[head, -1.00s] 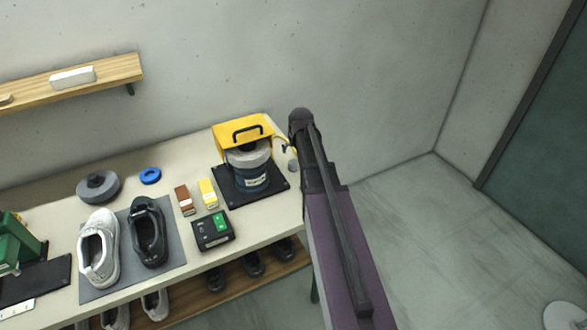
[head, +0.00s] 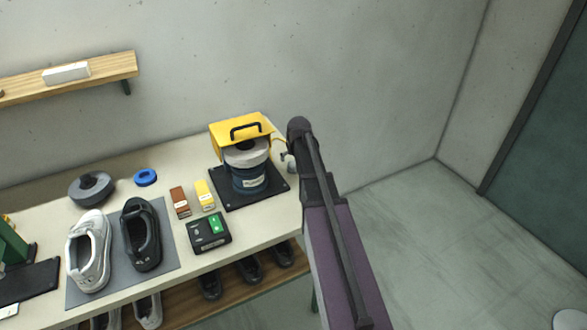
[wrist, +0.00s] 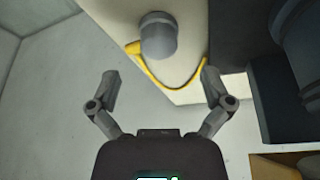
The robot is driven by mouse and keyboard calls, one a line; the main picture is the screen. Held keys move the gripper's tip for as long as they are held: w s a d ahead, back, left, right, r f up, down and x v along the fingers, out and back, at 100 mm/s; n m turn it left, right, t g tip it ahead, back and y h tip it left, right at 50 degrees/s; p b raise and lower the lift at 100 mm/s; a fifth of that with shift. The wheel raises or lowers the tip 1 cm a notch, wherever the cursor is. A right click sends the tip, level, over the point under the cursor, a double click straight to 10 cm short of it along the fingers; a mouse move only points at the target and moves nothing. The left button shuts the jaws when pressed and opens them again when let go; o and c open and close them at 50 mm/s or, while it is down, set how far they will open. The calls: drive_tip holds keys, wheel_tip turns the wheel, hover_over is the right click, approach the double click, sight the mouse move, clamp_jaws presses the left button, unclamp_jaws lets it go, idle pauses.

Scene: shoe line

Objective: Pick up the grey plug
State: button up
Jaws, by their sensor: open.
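The grey plug (wrist: 158,38) lies on the light bench top near its edge in the wrist view, with a yellow cord running from it to the right. In the head view the plug (head: 291,162) is a small grey shape at the bench's right end, partly hidden by my arm. My gripper (wrist: 157,88) is open and empty. Its two fingers are spread below the plug in the wrist picture, apart from it. In the head view the gripper fingers cannot be made out.
A blue-grey pot with a yellow hood (head: 240,134) stands on a black plate (head: 225,198) left of the plug. A black box with a green switch (head: 208,232), two shoes (head: 141,235) and small blocks stand further left. Open floor lies right of the bench (head: 262,232).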

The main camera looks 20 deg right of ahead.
sight(293, 163)
drive_tip(key=shift+w+b+x, duration=0.2)
drive_tip(key=shift+b+x, duration=2.15)
drive_tip(key=shift+x, duration=0.3)
drive_tip(key=shift+d+r, duration=0.1)
drive_tip(key=c, duration=1.2)
